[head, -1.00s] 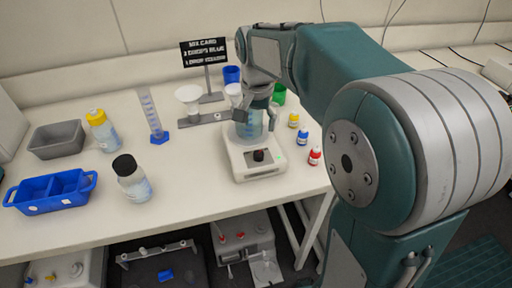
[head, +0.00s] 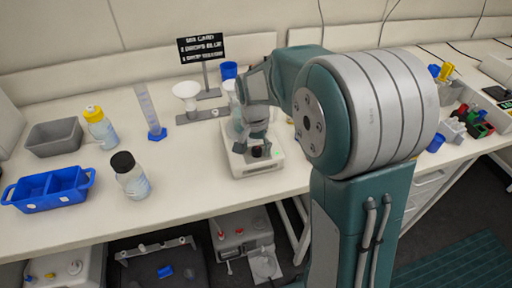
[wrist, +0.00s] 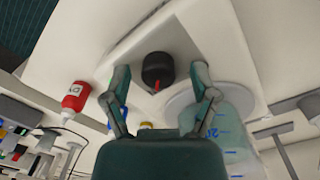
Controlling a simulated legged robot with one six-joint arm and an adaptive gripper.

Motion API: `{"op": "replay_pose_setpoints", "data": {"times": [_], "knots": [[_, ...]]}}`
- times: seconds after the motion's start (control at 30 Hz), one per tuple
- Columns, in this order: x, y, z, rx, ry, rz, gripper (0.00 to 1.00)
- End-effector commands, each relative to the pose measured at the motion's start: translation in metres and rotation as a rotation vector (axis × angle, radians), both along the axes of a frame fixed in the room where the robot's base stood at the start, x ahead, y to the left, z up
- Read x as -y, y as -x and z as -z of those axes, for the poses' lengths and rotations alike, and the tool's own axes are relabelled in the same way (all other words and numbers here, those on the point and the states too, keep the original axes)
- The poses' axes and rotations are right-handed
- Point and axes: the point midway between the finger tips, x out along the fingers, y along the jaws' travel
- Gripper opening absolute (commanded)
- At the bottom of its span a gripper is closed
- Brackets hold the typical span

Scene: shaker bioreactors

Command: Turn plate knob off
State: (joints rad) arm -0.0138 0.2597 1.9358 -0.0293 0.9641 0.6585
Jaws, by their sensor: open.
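The white stirrer plate (head: 268,166) stands on the bench, with its black knob (head: 257,151) on the front panel and a small green light beside it. In the wrist view the knob (wrist: 158,68) is round and black, with a red mark toward my palm. My gripper (head: 257,138) is open and close above the knob. In the wrist view its fingers (wrist: 160,72) appear on either side of the knob, with gaps. I cannot tell whether the tips reach its depth. A beaker with blue marks (wrist: 228,130) stands on the plate close beside one finger.
A funnel stand (head: 188,95), a cylinder (head: 150,110) and two bottles stand left of the plate. A blue tray (head: 50,190) lies at the far left. Bench in front of the plate is clear.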

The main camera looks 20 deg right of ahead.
Motion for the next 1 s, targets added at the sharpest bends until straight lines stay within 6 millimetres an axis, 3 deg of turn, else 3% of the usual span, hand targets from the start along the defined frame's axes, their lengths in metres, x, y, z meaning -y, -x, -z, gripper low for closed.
{"op": "replay_pose_setpoints", "data": {"times": [0.2,0.37,0.4,0.77,1.0], "knots": [[0.0001,0.0001,0.0003,0.0,0.0,0.0,0.76],[0.0001,-0.0001,0.0002,0.0,0.0,0.0,0.05],[0.0,-0.0001,0.0002,0.0,0.0,0.0,0.0],[-0.0004,-0.0003,0.0003,0.001,-0.001,-0.026,0.0],[-0.0004,-0.0001,0.0004,0.0,-0.001,-0.144,0.0]]}}
